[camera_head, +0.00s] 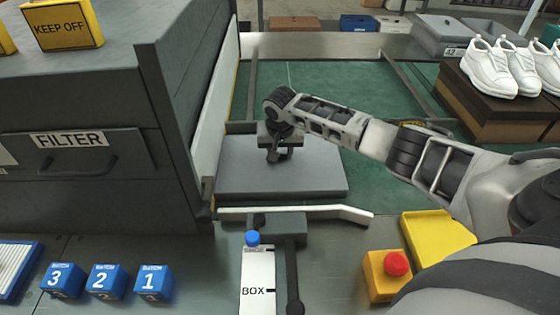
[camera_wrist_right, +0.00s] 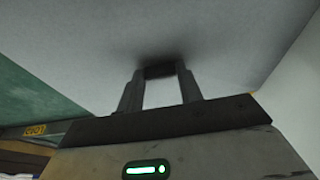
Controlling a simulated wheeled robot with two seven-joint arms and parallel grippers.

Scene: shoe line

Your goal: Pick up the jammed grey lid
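The grey lid (camera_head: 315,180) is a wide flat slab beside the machine's white side rail, above the white bent bar in the head view. Its pale grey surface (camera_wrist_right: 220,40) fills most of the right wrist view. My right gripper (camera_head: 274,157) points down over the lid's far left part. In the right wrist view its two fingers (camera_wrist_right: 160,75) stand apart, with their tips at or very near the lid. A dark patch lies between the tips; I cannot tell whether it is a raised part or shadow. My left gripper is not in view.
A grey machine marked FILTER (camera_head: 75,150) stands close on the left. A white bent bar (camera_head: 300,212) crosses in front of the lid. A red button on a yellow box (camera_head: 385,275) is at front right. White shoes (camera_head: 490,68) stand on a brown box. Green belt (camera_head: 330,80) lies clear behind.

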